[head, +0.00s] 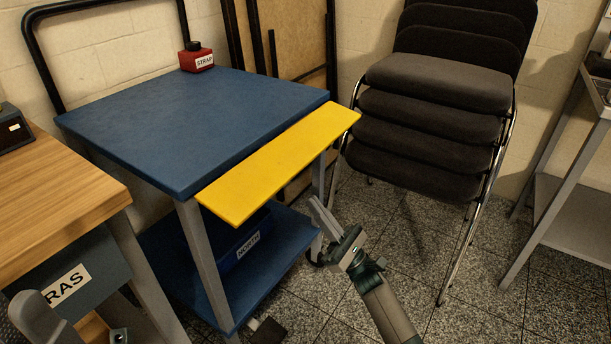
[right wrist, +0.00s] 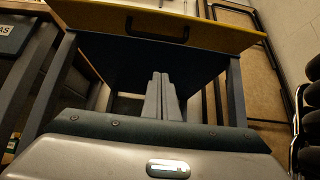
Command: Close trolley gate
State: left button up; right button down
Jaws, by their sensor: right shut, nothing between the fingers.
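The trolley (head: 190,120) has a blue top and grey legs. Its gate is a yellow flap (head: 280,165) along the front edge of the top, sticking outward roughly level. In the right wrist view, the yellow gate (right wrist: 90,17) crosses the top of the picture, with a dark handle (right wrist: 157,31) on it. My right gripper (head: 316,207) is shut and empty, just in front of and below the gate's outer edge, apart from it. Its closed fingers (right wrist: 162,80) point toward the space under the trolley top.
A red STRAP box (head: 196,60) sits at the top's back corner. A blue NORTH bin (head: 240,245) stands on the lower shelf. Stacked chairs (head: 430,125) stand to the right, and a wooden table (head: 50,200) to the left. The floor in front is mostly clear.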

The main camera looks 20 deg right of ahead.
jog(key=shift+w, duration=0.1)
notch_tip(320, 180, up, 9)
jog(key=w+a, duration=0.2)
jog(key=shift+w+b, duration=0.2)
jog(key=shift+b, duration=0.1)
dwell(0.4)
jog(key=shift+s+d+r+p, duration=0.1)
jog(key=shift+p, duration=0.4)
jog(key=shift+p, duration=0.35)
